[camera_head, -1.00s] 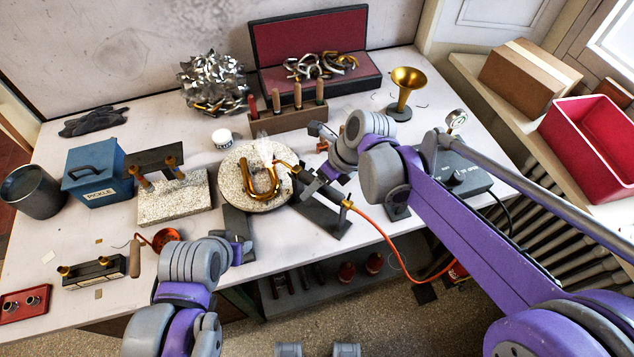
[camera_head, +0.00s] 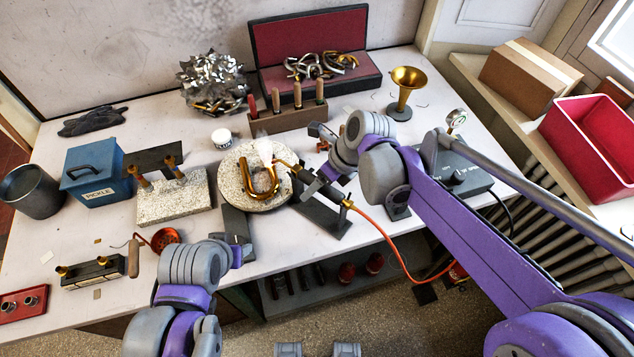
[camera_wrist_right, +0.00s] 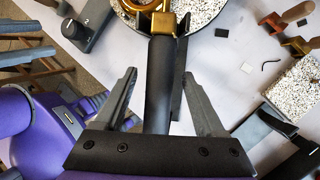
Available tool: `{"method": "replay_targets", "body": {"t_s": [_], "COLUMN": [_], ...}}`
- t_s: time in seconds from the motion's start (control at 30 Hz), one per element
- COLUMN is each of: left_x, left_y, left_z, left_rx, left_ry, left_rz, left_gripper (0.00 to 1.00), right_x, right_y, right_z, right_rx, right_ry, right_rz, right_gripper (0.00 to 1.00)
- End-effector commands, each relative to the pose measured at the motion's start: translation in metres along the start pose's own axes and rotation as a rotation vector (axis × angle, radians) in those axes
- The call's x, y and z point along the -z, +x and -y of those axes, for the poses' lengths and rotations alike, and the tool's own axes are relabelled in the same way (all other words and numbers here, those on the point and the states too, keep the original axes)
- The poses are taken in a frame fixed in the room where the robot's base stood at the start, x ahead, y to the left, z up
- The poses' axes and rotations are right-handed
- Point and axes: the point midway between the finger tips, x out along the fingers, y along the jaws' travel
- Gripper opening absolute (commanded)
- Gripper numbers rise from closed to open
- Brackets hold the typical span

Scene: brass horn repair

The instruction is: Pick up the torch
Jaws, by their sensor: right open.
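The torch (camera_head: 347,203) has a dark handle, a brass nozzle end and an orange hose. It rests on a black stand (camera_head: 322,222) at the middle of the bench, its nozzle towards a bent brass tube (camera_head: 262,185) on a round speckled block. A whitish plume shows near the nozzle. My right gripper (camera_head: 314,181) is at the torch. In the right wrist view the black torch handle (camera_wrist_right: 160,85) lies between the two open fingers, with a gap on both sides. My left gripper (camera_head: 238,242) hangs over the front bench edge, its fingers unclear.
The round block (camera_head: 240,165) lies beyond the stand. A rack of wooden-handled tools (camera_head: 288,118) and a brass bell (camera_head: 404,88) stand behind. A rectangular speckled block (camera_head: 170,205) and a blue pickle box (camera_head: 97,175) are on the left. The orange hose (camera_head: 385,238) runs over the front edge.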

Motion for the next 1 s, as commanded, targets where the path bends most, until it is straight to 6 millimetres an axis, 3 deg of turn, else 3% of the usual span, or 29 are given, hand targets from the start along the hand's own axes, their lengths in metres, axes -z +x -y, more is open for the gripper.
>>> {"method": "replay_targets", "body": {"t_s": [0.07, 0.47, 1.0], "left_x": [0.0, 0.0, 0.007], "left_y": [0.0, 0.0, -0.006], "left_z": [0.0, 0.0, 0.0], "left_rx": [0.0, 0.0, 0.0], "left_ry": [0.0, 0.0, 0.0], "left_rz": [0.0, 0.0, -0.007], "left_gripper": [0.5, 0.5, 0.5], "right_x": [0.0, 0.0, -0.005], "right_y": [0.0, 0.0, -0.01], "right_z": [0.0, 0.0, -0.002], "right_rx": [0.0, 0.0, 0.001], "right_ry": [0.0, 0.0, 0.0], "right_rz": [0.0, 0.0, 0.001], "right_gripper": [0.72, 0.02, 0.0]}}
